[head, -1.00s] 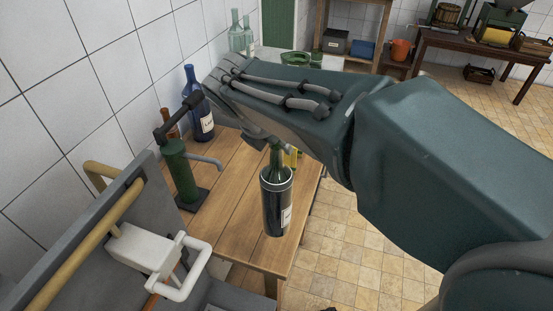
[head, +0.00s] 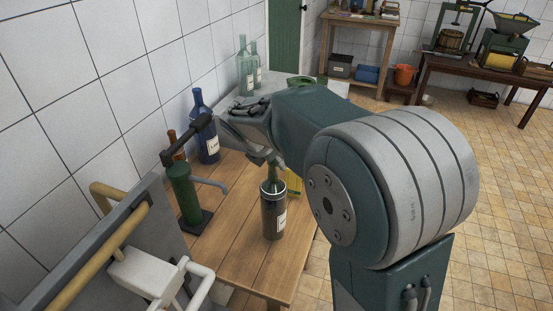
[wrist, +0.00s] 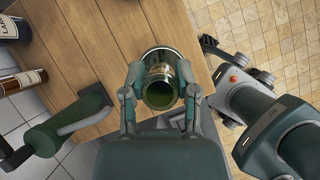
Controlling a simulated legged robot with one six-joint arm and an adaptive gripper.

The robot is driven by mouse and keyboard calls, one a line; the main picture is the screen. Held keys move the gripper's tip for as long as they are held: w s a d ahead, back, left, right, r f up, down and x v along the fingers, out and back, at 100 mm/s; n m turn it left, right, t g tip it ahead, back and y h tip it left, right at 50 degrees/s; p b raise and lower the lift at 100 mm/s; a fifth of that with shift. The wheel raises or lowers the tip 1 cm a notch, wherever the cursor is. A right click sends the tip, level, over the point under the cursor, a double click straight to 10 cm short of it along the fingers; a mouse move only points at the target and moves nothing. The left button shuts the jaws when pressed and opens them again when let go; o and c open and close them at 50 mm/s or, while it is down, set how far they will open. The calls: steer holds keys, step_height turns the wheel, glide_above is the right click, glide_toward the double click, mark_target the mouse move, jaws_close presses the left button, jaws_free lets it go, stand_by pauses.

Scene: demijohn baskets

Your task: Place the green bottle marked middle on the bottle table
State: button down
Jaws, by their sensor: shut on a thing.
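The green bottle (head: 273,212) is upright, dark, with a green neck and a pale label turned partly away. No "middle" mark is readable. My gripper (head: 270,160) is shut on its neck from above. In the wrist view the bottle (wrist: 160,93) is seen from the top, between the two fingers of my gripper (wrist: 160,84). The wooden bottle table (head: 235,255) is under the bottle. I cannot tell whether the bottle's base touches the tabletop or hangs just above it.
A green bench device (head: 184,195) with a black lever, a blue bottle (head: 207,138) and a brown bottle (head: 174,142) stand left of the held bottle. Pale glass bottles (head: 245,70) are farther back. The front of the tabletop is bare.

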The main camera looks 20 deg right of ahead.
mark_target(273, 200)
steer(key=shift+w+d+f, duration=0.1)
steer(key=shift+w+f, duration=0.35)
steer(key=shift+w, duration=0.05)
steer(key=shift+f, duration=1.55)
steer(key=shift+c, duration=1.8)
jaws_free()
steer(key=shift+f, duration=0.15)
